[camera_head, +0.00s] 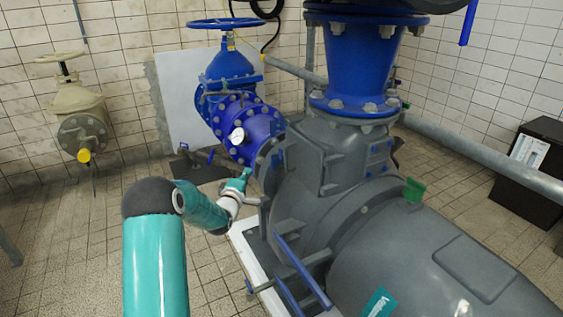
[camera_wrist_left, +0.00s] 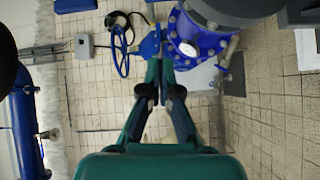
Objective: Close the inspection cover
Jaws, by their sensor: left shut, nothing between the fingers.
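A large grey pump housing (camera_head: 325,195) with blue fittings fills the middle and right of the head view. I cannot tell for sure which part of it is the inspection cover. My left gripper (camera_head: 243,180) reaches in from the left beside the front left of the housing, near the blue flanged pipe (camera_head: 248,122); whether it touches is unclear. The left gripper (camera_wrist_left: 161,72) shows shut and empty in the left wrist view, its tips in front of the blue pipework. My right gripper is not in view.
A blue valve handwheel (camera_head: 225,23) tops the pipe, with a gauge (camera_head: 237,136) below. A beige valve (camera_head: 80,115) stands left, a dark box (camera_head: 537,165) right. Blue bars (camera_head: 300,268) stick out low on the pump's front. Tiled floor (camera_head: 75,235) at left is clear.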

